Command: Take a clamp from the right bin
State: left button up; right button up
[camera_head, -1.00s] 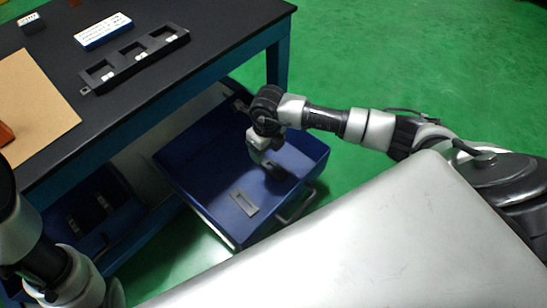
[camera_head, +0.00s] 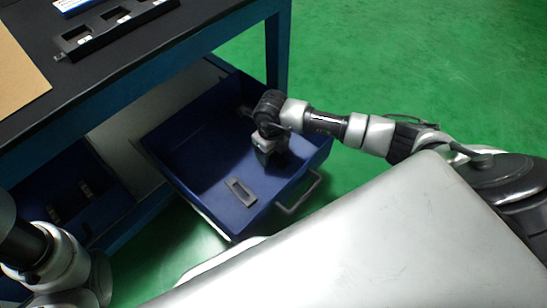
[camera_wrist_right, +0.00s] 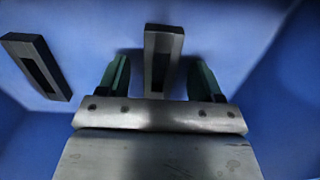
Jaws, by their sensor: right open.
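The right bin (camera_head: 188,150) is a blue pulled-out drawer under the table. One grey rectangular clamp with a slot (camera_head: 241,191) lies on its floor near the front; this is likely the clamp at the left of the right wrist view (camera_wrist_right: 38,66). A second clamp (camera_wrist_right: 162,58) stands out between the fingers in the right wrist view; in the head view my arm hides it. My right gripper (camera_head: 272,158) is inside the bin, pointing down. Its two green-lined fingers (camera_wrist_right: 157,80) are open, one on each side of the second clamp, with gaps showing. My left gripper is out of view.
The bin's walls and front handle (camera_head: 299,192) surround my right gripper. The black tabletop (camera_head: 150,50) overhangs the bin's rear and carries a black tray with square openings (camera_head: 112,27). Another blue bin (camera_head: 78,192) with grey parts sits at the left. Green floor is clear at right.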

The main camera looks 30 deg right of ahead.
jog(key=shift+f, duration=0.25)
jog(key=c, duration=1.2)
